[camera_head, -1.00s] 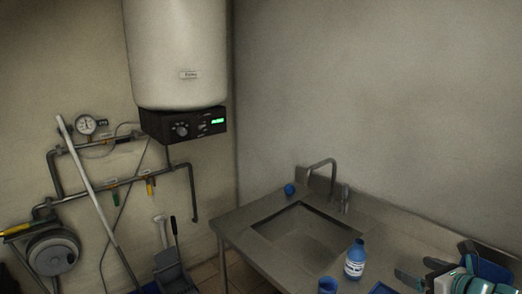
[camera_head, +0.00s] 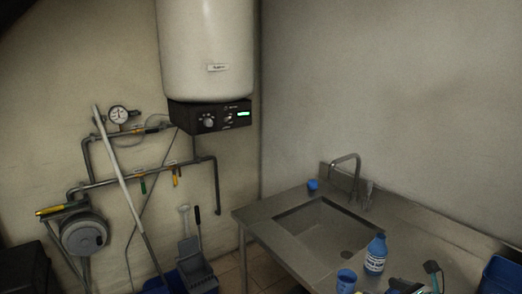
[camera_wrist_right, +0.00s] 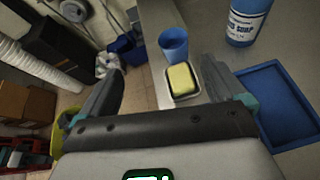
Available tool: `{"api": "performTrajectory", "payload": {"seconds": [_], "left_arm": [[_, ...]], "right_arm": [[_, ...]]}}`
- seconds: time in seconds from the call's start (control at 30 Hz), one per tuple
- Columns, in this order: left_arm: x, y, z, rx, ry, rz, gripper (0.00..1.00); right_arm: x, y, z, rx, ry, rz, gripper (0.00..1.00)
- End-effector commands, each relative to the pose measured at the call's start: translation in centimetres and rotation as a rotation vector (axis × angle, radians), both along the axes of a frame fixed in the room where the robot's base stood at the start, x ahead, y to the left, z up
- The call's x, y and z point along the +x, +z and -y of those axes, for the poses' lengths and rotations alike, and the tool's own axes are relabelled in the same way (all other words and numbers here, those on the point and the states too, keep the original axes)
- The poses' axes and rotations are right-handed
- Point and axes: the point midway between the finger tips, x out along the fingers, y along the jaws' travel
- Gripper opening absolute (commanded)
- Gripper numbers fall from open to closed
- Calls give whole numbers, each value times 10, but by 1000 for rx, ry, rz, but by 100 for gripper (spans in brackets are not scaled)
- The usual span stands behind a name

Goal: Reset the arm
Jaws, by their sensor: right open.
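My right gripper (camera_head: 420,281) shows at the bottom right of the head view, low over the counter's front part. In the right wrist view its two dark fingers (camera_wrist_right: 160,68) stand wide apart with nothing between them in its grasp. Beyond the fingers are a blue cup (camera_wrist_right: 173,44) and a yellow sponge (camera_wrist_right: 182,78) in a small dish. My left gripper is in neither view.
The steel sink counter (camera_head: 281,252) holds a blue bottle (camera_head: 375,254), the blue cup (camera_head: 346,280) and a blue tray (camera_wrist_right: 282,105). A tap (camera_head: 346,166) stands behind the basin. A boiler (camera_head: 205,50) and pipes are on the left wall; a broom (camera_head: 128,190) leans there.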

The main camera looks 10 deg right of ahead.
Motion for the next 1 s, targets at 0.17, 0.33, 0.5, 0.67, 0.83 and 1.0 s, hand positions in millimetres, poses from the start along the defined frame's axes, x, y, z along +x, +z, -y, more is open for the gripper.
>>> {"api": "performTrajectory", "payload": {"seconds": [0.17,0.33,0.5,0.67,0.83,1.0], "left_arm": [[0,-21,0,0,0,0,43],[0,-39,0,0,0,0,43],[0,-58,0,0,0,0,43],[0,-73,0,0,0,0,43],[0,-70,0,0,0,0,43],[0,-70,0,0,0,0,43]], "right_arm": [[-14,-83,-87,-7,220,-136,97],[-70,-178,-179,-143,565,-286,97],[-164,-267,-246,-405,1051,-341,97],[-265,-332,-270,-776,1697,-106,97],[-283,-340,-269,-1128,2048,387,97],[-259,-339,-269,-1358,2101,641,97]]}}
